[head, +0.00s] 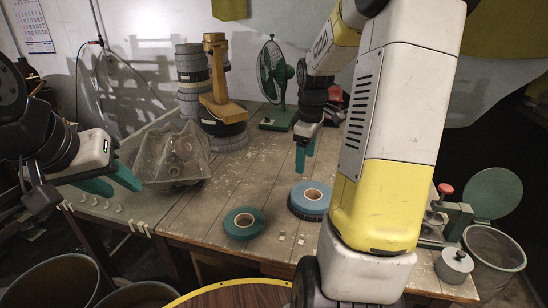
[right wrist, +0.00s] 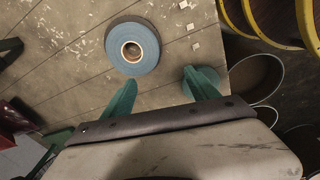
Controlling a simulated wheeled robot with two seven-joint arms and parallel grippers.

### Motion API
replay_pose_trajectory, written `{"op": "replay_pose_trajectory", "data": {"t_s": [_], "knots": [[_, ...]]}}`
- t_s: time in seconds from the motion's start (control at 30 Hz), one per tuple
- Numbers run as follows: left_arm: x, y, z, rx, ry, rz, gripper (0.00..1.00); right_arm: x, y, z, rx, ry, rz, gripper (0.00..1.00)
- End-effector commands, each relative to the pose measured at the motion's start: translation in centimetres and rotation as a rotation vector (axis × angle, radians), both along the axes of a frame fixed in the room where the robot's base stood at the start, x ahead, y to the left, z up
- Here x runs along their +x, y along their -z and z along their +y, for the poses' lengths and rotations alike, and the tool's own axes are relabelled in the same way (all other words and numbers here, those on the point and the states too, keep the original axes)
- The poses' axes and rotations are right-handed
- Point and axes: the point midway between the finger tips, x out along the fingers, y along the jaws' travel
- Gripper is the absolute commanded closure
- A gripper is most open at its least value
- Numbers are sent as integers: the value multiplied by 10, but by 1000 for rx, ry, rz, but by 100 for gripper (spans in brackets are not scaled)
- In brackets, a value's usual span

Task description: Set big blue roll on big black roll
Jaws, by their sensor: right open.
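A big blue roll (head: 309,195) lies flat on the table, its pale core facing up. It also shows in the right wrist view (right wrist: 147,62), with a darker rim along its far side. I cannot tell whether that rim is a black roll beneath it or its own side. No separate black roll shows clearly. My right gripper (head: 306,148) is open and empty, above the table behind the blue roll. Its fingers (right wrist: 160,93) are spread in the wrist view, apart from the roll. My left gripper (head: 112,182) is open and empty at the left table edge.
A smaller green roll (head: 244,223) lies left of the blue roll near the front edge. A grey moulded tray (head: 174,160), a wooden clamp (head: 217,75), stacked grey rolls (head: 190,70) and a green fan (head: 273,75) stand behind. Bins (head: 495,248) stand off the table.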

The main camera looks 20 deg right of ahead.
Motion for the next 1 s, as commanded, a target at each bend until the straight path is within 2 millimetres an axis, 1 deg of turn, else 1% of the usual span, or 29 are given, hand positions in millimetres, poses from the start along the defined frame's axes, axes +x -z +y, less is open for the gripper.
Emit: {"op": "replay_pose_trajectory", "data": {"t_s": [0.03, 0.1, 0.17, 0.2, 0.33, 0.4, 0.5, 0.6, 0.73, 1.0], "knots": [[0, 0, 0, 0, 0, 0, 64, -13, -27, 18, 5, 56, -49, 31], [0, 0, 0, 0, 0, 0, 64, -33, -53, 39, 31, 151, -104, 31], [0, 0, 0, 0, 0, 0, 64, -52, -72, 57, 61, 232, -150, 31], [0, 0, 0, 0, 0, 0, 64, -65, -84, 68, 87, 286, -180, 31], [0, 0, 0, 0, 0, 0, 64, -110, -110, 100, 191, 452, -267, 31], [0, 0, 0, 0, 0, 0, 64, -133, -119, 114, 255, 531, -299, 31], [0, 0, 0, 0, 0, 0, 64, -159, -124, 129, 341, 622, -328, 31], [0, 0, 0, 0, 0, 0, 64, -176, -126, 138, 404, 685, -340, 31], [0, 0, 0, 0, 0, 0, 64, -186, -126, 143, 443, 723, -344, 31], [0, 0, 0, 0, 0, 0, 64, -187, -126, 143, 448, 731, -343, 31]]}}
